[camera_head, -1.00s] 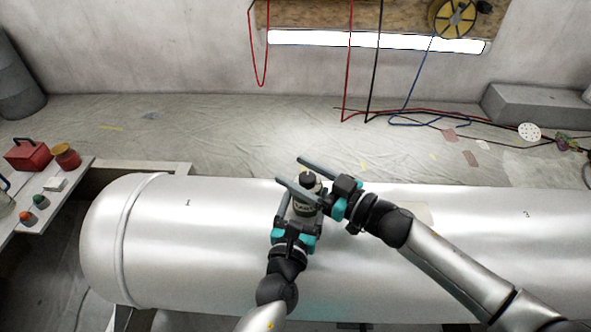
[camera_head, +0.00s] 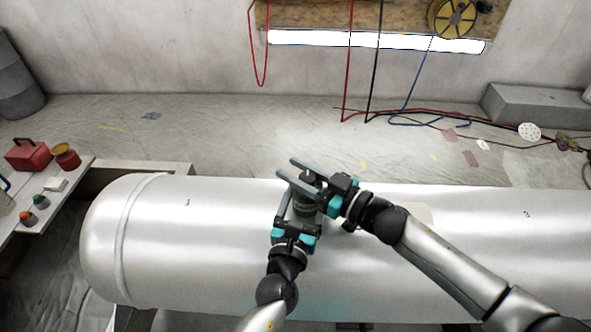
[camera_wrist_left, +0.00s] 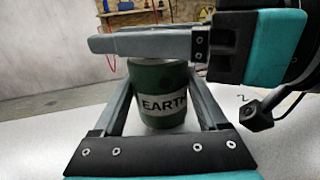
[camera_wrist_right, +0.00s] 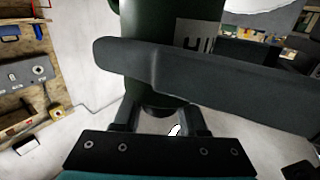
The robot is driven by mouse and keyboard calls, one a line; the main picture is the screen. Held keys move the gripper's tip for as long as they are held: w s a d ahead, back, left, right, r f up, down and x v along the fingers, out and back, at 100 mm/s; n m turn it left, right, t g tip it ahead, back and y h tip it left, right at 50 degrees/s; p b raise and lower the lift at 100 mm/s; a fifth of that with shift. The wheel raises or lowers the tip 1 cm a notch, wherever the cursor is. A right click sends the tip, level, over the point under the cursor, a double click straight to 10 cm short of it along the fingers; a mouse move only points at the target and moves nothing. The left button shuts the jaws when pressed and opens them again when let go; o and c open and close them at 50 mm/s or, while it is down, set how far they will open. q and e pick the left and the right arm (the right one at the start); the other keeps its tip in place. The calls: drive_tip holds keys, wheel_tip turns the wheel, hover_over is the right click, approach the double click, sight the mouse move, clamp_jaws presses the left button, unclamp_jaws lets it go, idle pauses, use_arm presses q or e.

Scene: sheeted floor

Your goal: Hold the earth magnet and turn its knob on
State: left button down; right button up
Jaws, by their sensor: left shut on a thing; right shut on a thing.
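The earth magnet is a dark green cylinder (camera_head: 305,208) with a white EARTH label, upright on top of the silver tank (camera_head: 450,255). It also shows in the left wrist view (camera_wrist_left: 160,76) and the right wrist view (camera_wrist_right: 150,20). My left gripper (camera_head: 302,197) is shut on its body, one finger on each side. My right gripper (camera_head: 287,167) reaches in from the right and is shut on the dark knob (camera_head: 309,178) at its top, with its fingertips extending past the knob. The fingers partly hide the knob.
A side table (camera_head: 70,195) at left holds a red toolbox (camera_head: 27,155), a red and yellow can and small knobs. Cables (camera_head: 430,119) lie on the sheeted floor beyond the tank, near a grey block (camera_head: 535,105). The tank top is bare on both sides of the magnet.

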clamp_jaws()
drive_tip(key=shift+w+m+t+h, duration=0.1)
drive_tip(key=shift+m+t+h, duration=0.2)
drive_tip(key=shift+m+t, duration=0.1)
drive_tip(key=m+t+h, duration=0.2)
drive_tip(key=t, duration=0.1)
drive_tip(key=shift+w+d+h, duration=0.1)
drive_tip(key=shift+w+h, duration=0.1)
drive_tip(key=shift+h, duration=0.2)
drive_tip(key=shift+w+d+r+m+t+h, duration=0.1)
drive_tip(key=shift+m+t+h, duration=0.35)
drive_tip(key=shift+m+h, duration=0.2)
drive_tip(key=shift+w+d+r+m+t+h, duration=0.1)
drive_tip(key=shift+m+t+h, duration=0.35)
drive_tip(key=shift+m+h, duration=0.15)
drive_tip(key=shift+d+f+m+h, duration=0.1)
drive_tip(key=shift+d+m+h, duration=0.1)
drive_tip(key=shift+m+h, duration=0.2)
drive_tip(key=shift+t+h, duration=0.25)
drive_tip(key=shift+t, duration=0.05)
